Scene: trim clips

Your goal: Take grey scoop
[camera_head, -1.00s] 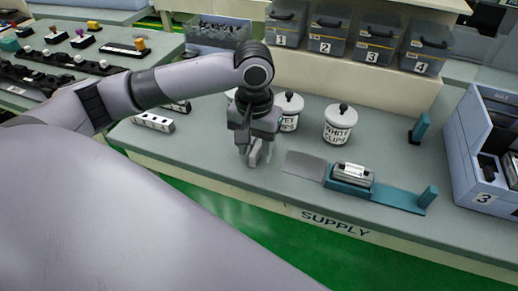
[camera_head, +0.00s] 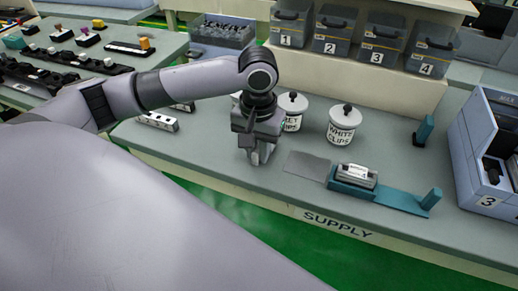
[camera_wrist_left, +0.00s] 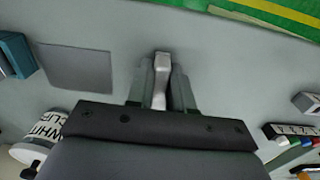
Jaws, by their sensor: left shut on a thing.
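My left gripper (camera_head: 260,157) points down over the supply counter, left of the flat grey plate. In the left wrist view its two fingers (camera_wrist_left: 161,88) are shut on a slim pale-grey piece (camera_wrist_left: 162,66), which I take to be the grey scoop. Only its narrow end shows between the fingers; the rest is hidden. I cannot tell whether it touches the counter. My right gripper is in neither view.
Two white jars stand behind the gripper, one the white clips jar (camera_head: 343,127). A teal stand (camera_head: 400,198) with a metallic item (camera_head: 355,174) is to the right. Numbered grey bins (camera_head: 330,35) line the back shelf. A blue case (camera_head: 487,140) stands far right.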

